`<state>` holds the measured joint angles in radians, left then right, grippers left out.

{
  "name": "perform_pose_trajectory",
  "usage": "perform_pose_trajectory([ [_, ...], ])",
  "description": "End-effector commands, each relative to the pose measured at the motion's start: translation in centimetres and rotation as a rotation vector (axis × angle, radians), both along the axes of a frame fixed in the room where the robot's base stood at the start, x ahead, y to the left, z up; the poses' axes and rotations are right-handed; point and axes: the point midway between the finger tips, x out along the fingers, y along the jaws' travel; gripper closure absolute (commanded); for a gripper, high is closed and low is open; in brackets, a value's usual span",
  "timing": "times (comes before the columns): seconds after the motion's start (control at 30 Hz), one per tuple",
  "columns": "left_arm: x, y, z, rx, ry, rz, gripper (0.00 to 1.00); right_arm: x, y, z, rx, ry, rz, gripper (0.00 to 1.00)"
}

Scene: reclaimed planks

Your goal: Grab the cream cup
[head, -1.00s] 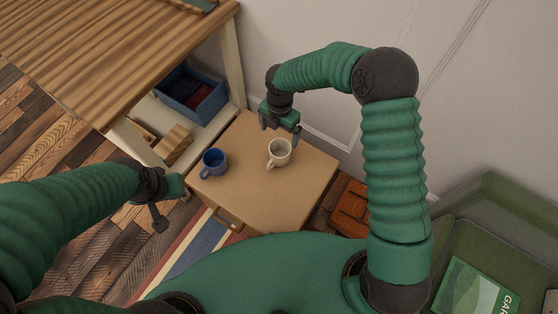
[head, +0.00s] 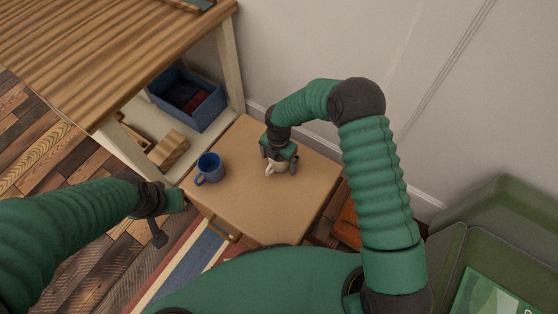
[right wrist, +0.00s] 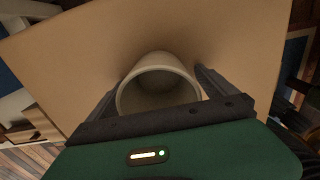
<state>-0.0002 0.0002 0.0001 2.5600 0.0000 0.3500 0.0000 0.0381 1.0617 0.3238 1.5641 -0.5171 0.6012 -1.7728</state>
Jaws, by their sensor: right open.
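The cream cup (head: 271,169) stands on the small wooden cabinet top (head: 240,212), mostly hidden under my right gripper in the head view. In the right wrist view the cup (right wrist: 158,88) is between the two fingers, its open mouth toward the camera. My right gripper (head: 279,168) is open, with its fingers on either side of the cup; the fingers also show in the right wrist view (right wrist: 155,92). I cannot tell whether either finger touches it. My left gripper (head: 169,221) is off the left front of the cabinet, away from the cup; its opening is unclear.
A blue mug (head: 209,168) stands on the cabinet top, left of the cream cup. A larger wooden table (head: 120,50) rises at the left, with a blue bin (head: 205,112) on its lower shelf. The wall is close behind the cabinet. The cabinet's front part is clear.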

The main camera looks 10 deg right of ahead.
Motion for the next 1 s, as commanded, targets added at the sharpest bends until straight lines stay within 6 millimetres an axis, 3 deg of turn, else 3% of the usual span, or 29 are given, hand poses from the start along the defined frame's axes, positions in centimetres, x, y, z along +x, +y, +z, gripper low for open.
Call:
perform_pose_trajectory([
  [0.07,0.0,0.0,0.1,0.000,0.000,0.001,1.00,0.0,-0.1,0.0,0.001,0.000,0.000,0.09],
  [0.63,0.0,0.0,0.0,0.000,0.000,0.000,1.00,0.0,-0.1,0.0,0.001,0.001,-0.001,0.83],
  [1.0,0.0,0.0,0.7,0.000,0.000,0.000,1.00,0.1,-0.1,1.0,0.002,-0.001,-0.001,0.83],
])
